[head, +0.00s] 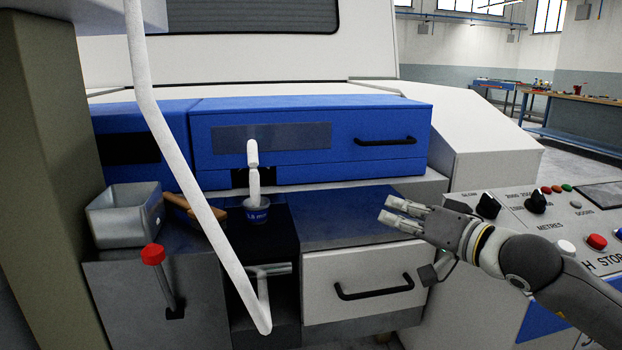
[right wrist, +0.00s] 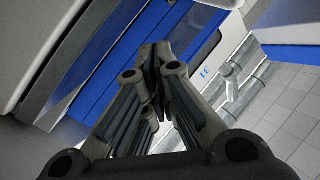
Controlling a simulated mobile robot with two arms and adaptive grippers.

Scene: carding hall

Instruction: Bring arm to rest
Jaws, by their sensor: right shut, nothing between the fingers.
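My right arm comes in from the right in the head view. My right gripper (head: 390,210) is shut and empty, with its fingers pointing left. It shows in front of the machine, above the white drawer (head: 348,270) and left of the control panel. In the right wrist view my right gripper (right wrist: 156,62) has its fingers together, with nothing between them. My left gripper is out of view.
A control panel (head: 560,215) with knobs and buttons lies by my right forearm. A thick white strand (head: 185,170) hangs at the left.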

